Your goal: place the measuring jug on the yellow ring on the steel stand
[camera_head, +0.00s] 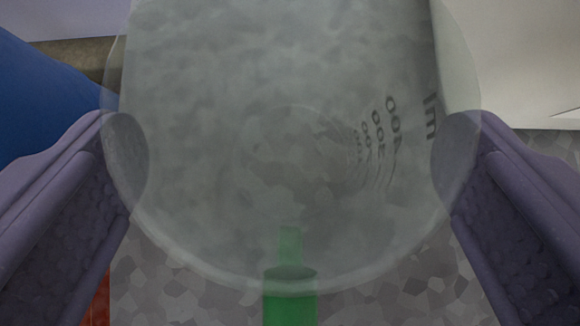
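The measuring jug (290,190) is clear, with dark printed scale marks on its right side, and fills the middle of the view. I look down into it through its round rim. My gripper (291,155) has one purple finger at the left side of the jug and one at the right. The fingertips show through the clear wall and appear to press on it from both sides. A green piece (289,296) shows at the bottom middle, partly through the jug; I cannot tell whether it belongs to the jug. No yellow ring or steel stand can be made out.
A blue rounded thing (40,100) is at the left edge. A pale panel (520,60) is at the upper right. An orange-red strip (97,300) shows at the lower left. A grey patterned surface (400,295) lies below the jug.

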